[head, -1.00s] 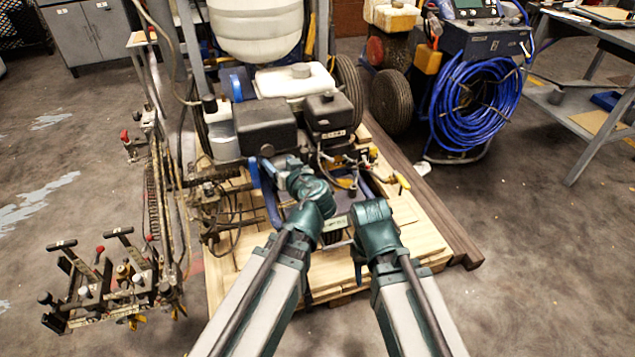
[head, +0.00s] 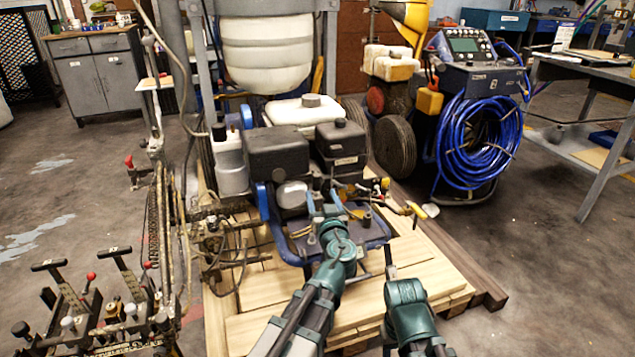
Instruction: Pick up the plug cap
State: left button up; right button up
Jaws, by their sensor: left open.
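The plug cap cannot be told apart for certain among the small parts at the front of the striper's engine (head: 275,152). My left gripper (head: 324,205) is open at the front of the engine, above the blue frame (head: 372,232), with nothing visible held between its fingers. It hides part of the engine's lower front. My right gripper (head: 389,256) is lower and to the right, over the wooden pallet (head: 420,262). It is seen edge-on, so its opening is unclear.
Small hoses and yellow-handled fittings (head: 408,208) lie right of my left gripper. A lever rack (head: 95,300) stands at left. A machine with a coiled blue hose (head: 478,145) stands behind at right. Open floor lies at right.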

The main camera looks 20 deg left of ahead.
aim_at(318, 178)
pick_arm(q)
jog(key=x, duration=0.5)
jog(key=shift+w+a, duration=0.1)
jog(key=shift+w, duration=0.15)
jog(key=x, duration=0.5)
jog(key=shift+w+r, duration=0.1)
jog(key=shift+w, duration=0.1)
jog(key=shift+d, duration=0.2)
grip_shut()
